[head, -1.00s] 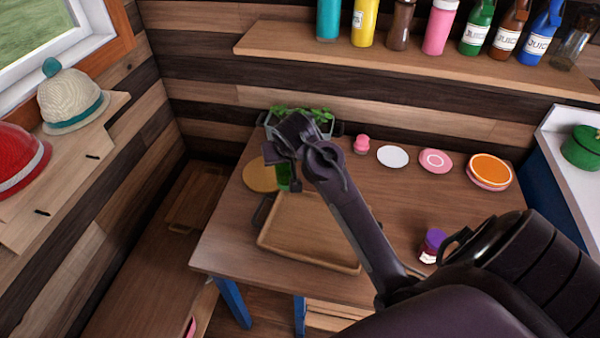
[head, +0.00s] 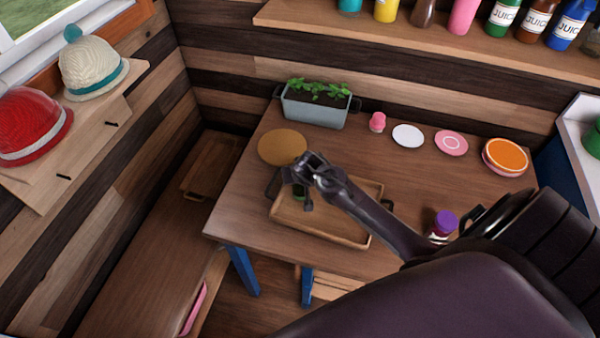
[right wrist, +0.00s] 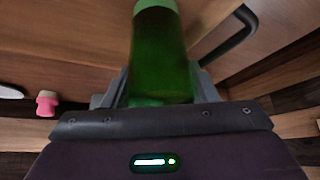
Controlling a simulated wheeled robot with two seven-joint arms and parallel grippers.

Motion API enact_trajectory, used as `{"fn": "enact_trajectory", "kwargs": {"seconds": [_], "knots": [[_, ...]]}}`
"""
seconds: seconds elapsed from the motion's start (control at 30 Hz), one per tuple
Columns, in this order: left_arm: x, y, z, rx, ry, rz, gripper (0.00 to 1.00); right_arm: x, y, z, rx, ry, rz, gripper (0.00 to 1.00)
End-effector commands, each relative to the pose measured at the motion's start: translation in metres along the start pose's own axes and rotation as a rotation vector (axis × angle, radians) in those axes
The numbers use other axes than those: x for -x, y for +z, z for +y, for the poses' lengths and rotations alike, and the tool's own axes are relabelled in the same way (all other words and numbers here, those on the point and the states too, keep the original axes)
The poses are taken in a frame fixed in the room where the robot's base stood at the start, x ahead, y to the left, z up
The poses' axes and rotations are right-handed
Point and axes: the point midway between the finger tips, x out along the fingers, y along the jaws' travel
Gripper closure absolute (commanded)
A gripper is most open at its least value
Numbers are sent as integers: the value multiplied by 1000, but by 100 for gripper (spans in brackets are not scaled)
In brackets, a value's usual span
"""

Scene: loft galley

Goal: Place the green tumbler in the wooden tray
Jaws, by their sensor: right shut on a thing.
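The green tumbler (head: 299,192) shows only in part in the head view, under my right gripper (head: 303,181). In the right wrist view the tumbler (right wrist: 160,58) is large, held between the jaws of my right gripper (right wrist: 160,98). The wooden tray (head: 322,232) lies on the table, a shallow rectangle with dark handles. The tumbler appears over the tray's left back part; I cannot tell whether it touches the tray floor. My arm hides part of the tray. My left gripper is not in view.
A round wooden board (head: 282,146) lies behind the tray, with a planter (head: 314,108) at the back. A pink shaker (head: 377,122), white plate (head: 408,135), pink plate (head: 451,143) and orange-topped plates (head: 505,156) stand to the right. A purple-lidded jar (head: 445,222) is near my arm.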

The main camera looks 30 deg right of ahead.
Motion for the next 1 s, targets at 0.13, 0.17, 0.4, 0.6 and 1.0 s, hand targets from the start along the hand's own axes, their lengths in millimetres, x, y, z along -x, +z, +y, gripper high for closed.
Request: {"fn": "enact_trajectory", "kwargs": {"seconds": [0.13, 0.17, 0.4, 0.6, 1.0], "knots": [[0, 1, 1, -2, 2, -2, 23, 0, -1, 0, -1, -1, 2, 73], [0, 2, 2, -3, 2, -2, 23, 0, -1, 0, -1, -1, 2, 73], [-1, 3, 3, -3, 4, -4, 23, -2, 1, 0, -1, -1, 1, 39], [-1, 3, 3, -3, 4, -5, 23, -2, 1, 0, -1, 0, 1, 25], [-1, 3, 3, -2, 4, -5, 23, 16, 0, -1, -1, -2, 1, 25]]}}
